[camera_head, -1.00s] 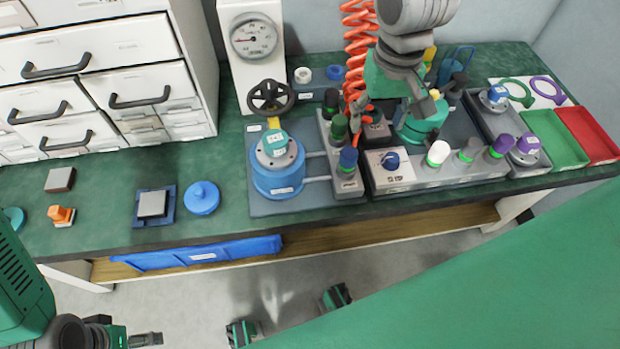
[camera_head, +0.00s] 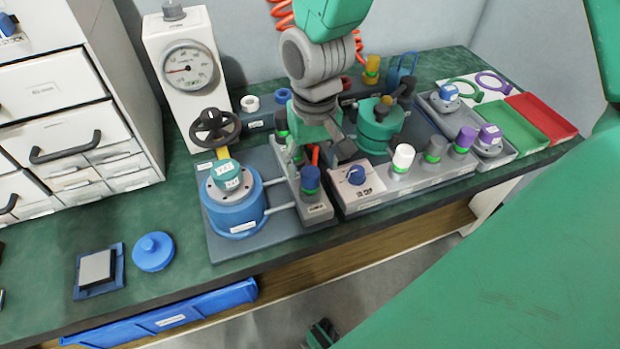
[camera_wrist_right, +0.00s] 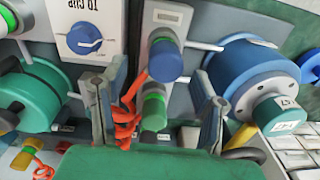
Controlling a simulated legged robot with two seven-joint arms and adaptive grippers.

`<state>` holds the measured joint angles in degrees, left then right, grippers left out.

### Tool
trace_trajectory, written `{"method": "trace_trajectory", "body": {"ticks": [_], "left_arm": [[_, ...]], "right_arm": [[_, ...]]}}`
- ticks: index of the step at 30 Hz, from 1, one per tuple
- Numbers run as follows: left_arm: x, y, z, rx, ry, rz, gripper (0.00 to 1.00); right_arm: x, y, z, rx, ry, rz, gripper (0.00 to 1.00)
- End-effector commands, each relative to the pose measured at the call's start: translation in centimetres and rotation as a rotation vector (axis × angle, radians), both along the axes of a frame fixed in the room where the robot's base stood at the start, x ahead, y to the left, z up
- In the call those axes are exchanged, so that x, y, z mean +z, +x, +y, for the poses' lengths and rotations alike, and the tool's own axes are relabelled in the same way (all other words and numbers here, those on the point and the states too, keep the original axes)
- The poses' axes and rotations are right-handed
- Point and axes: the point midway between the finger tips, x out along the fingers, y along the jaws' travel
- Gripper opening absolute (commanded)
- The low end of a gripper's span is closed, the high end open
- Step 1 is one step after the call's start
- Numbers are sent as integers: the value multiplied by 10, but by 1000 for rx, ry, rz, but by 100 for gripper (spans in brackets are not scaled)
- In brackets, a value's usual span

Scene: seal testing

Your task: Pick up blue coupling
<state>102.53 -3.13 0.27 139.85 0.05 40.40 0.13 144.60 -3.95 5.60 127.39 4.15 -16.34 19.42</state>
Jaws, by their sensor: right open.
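A blue-topped cylindrical coupling (camera_head: 310,180) stands upright on the narrow grey block beside the blue test pot (camera_head: 237,207). In the right wrist view, the blue coupling (camera_wrist_right: 165,60) shows ahead of my fingers, with a green-banded one (camera_wrist_right: 153,108) behind it. My right gripper (camera_head: 322,146) comes down from above, close behind the coupling. In the right wrist view, its fingers (camera_wrist_right: 158,105) are spread, with nothing clasped. An orange hose (camera_wrist_right: 128,110) passes between the fingers. Another blue-topped part (camera_head: 448,92) sits in the grey tray at right. My left gripper is out of view.
A panel with a blue knob (camera_head: 356,175) and a white-topped cylinder (camera_head: 403,157) stand right of the coupling. The gauge (camera_head: 187,68) and black handwheel (camera_head: 215,127) stand at left. Green (camera_head: 505,128) and red (camera_head: 540,115) trays lie at right. The front-left bench is clearer.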

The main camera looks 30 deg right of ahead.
Motion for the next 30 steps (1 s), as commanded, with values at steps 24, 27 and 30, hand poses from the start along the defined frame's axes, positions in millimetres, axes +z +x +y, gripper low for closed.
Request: {"method": "trace_trajectory", "body": {"ticks": [24,27,30], "left_arm": [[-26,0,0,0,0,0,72],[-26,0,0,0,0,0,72],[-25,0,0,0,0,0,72]], "right_arm": [[-47,-4,5,1,-1,1,0],[-47,-4,5,0,-1,1,0],[-46,-4,5,0,-1,1,0]]}}
